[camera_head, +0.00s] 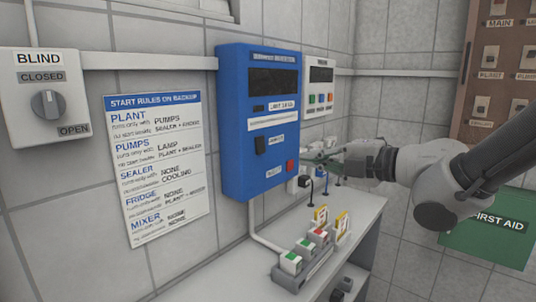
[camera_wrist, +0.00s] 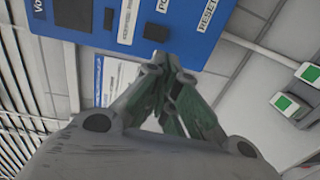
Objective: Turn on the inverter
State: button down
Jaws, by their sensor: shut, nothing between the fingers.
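The inverter appears to be the blue wall box (camera_head: 232,130), with a dark display at its top. It also shows upside down or turned at the top of the wrist view (camera_wrist: 85,12). A black switch (camera_head: 260,146) sits on its lower front beside a small label, and a red button (camera_head: 291,166) is at its lower right. My gripper (camera_head: 304,162) is shut and empty, its tips close to the red button. In the wrist view the shut tips (camera_wrist: 158,60) are just below a dark switch (camera_wrist: 157,32). Whether they touch the box is unclear. The red button is not visible there.
A white panel (camera_head: 320,75) hangs right of the box. A start-rules sheet (camera_head: 160,210) and a BLIND switch (camera_head: 45,100) are left. Below is a shelf (camera_head: 365,225) with a rack of colored blocks (camera_head: 303,262). A green FIRST AID box (camera_head: 470,240) is at right.

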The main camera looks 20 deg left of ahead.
aim_at(258, 153)
jog(key=x, duration=1.4)
jog(key=shift+w+a+f, duration=0.15)
jog(key=shift+w+a, duration=0.05)
jog(key=shift+a, duration=0.05)
